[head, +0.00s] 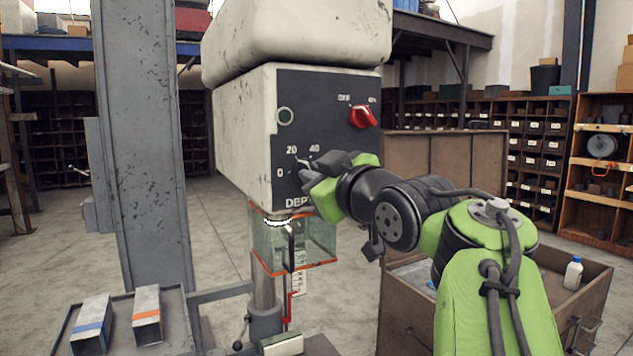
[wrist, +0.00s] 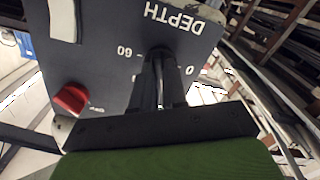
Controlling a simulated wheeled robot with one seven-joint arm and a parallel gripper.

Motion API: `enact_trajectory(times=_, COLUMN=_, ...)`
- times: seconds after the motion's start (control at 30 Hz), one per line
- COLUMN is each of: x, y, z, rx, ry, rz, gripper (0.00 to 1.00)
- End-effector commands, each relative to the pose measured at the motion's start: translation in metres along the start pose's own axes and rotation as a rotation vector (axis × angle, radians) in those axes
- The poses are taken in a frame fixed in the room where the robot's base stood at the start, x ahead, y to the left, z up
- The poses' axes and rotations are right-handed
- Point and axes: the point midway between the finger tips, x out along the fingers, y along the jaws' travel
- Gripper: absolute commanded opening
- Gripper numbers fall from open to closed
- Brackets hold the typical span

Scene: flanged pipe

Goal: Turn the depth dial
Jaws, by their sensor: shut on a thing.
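In the wrist view the panel (wrist: 115,70) appears turned over, with DEPTH at the top and 60 and 0 beside the dial (wrist: 160,54). The fingers of my gripper (wrist: 160,75) are shut on the dial. Its pointer is hidden, so I cannot tell its setting.
A clear guard (head: 318,240) hangs below the head. A tray at lower left holds two metal tubes (head: 147,315). A wooden bin with a bottle (head: 573,272) stands at right.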

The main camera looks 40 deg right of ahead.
Motion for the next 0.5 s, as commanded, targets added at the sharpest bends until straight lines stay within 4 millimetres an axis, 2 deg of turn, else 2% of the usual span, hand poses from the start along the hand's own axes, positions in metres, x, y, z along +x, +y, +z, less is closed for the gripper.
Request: enact_trajectory(times=0.5, x=0.0006, y=-0.0011, z=0.0021, rx=-0.03, ry=-0.006, rz=-0.004, gripper=0.0)
